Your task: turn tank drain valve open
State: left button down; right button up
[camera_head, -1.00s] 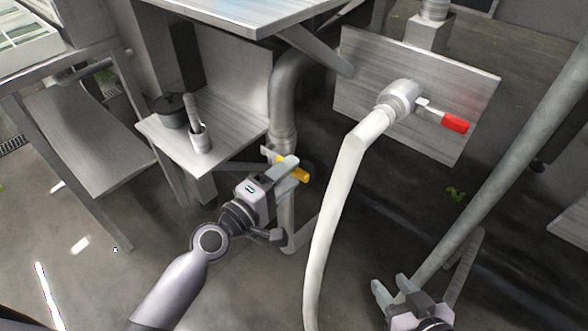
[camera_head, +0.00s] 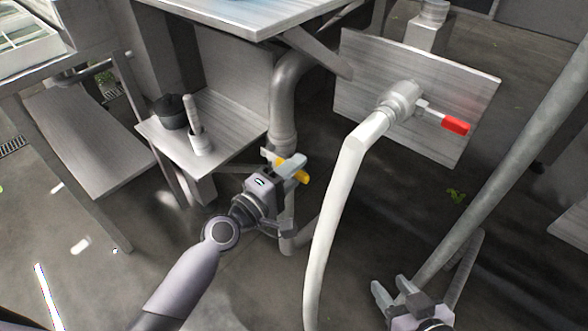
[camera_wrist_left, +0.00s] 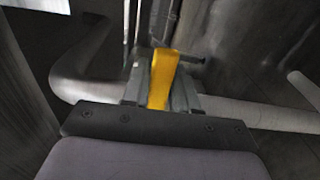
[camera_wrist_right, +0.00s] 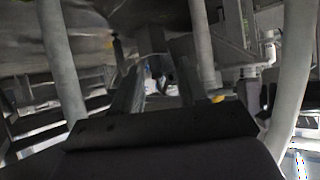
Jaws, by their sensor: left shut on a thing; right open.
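The yellow valve handle (camera_head: 303,177) sits on the grey drain pipe (camera_head: 284,105) under the tank table. My left gripper (camera_head: 284,165) is shut on the yellow handle; in the left wrist view the handle (camera_wrist_left: 162,78) stands between the two fingers. The fingers hide part of the handle and the valve body behind it. My right gripper (camera_head: 394,288) is open and empty at the lower right, apart from the valve. A second valve has a red handle (camera_head: 455,125) on the metal panel, with no gripper near it.
A pale hose (camera_head: 333,215) hangs from the red-handled valve, just right of my left gripper. A low shelf (camera_head: 179,151) holds a dark pot (camera_head: 171,112) and a cup (camera_head: 201,143). A slanted post (camera_head: 500,165) stands beside my right gripper.

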pick_arm(q)
jog(key=shift+r+n+p, duration=0.7)
jog(key=shift+r+n, duration=0.05)
jog(key=shift+n, duration=0.05)
jog(key=r+n+p, duration=0.2)
jog(key=shift+w+a+n, duration=0.15)
jog(key=shift+a+n, duration=0.1)
jog(key=shift+n, duration=0.15)
jog(key=shift+w+a+r+n+p, duration=0.2)
jog(key=shift+r+n+p, duration=0.2)
jog(key=shift+n+p, duration=0.35)
jog(key=shift+a+r+n, duration=0.1)
jog(key=shift+n, duration=0.15)
jog(key=shift+w, duration=0.1)
pick_arm(e)
jog(key=d, duration=0.1)
jog(key=s+d, duration=0.1)
jog(key=s+d+m+g+h, duration=0.1)
jog(key=shift+d+f, duration=0.15)
jog(key=shift+f, duration=0.15)
pick_arm(q)
jog(key=shift+a+r+n, duration=0.1)
jog(key=shift+n, duration=0.2)
pick_arm(e)
jog(key=shift+w+r, duration=0.15)
jog(key=shift+r, duration=0.05)
pick_arm(q)
jog(key=c, duration=1)
grip_release()
jog(key=shift+o, duration=0.2)
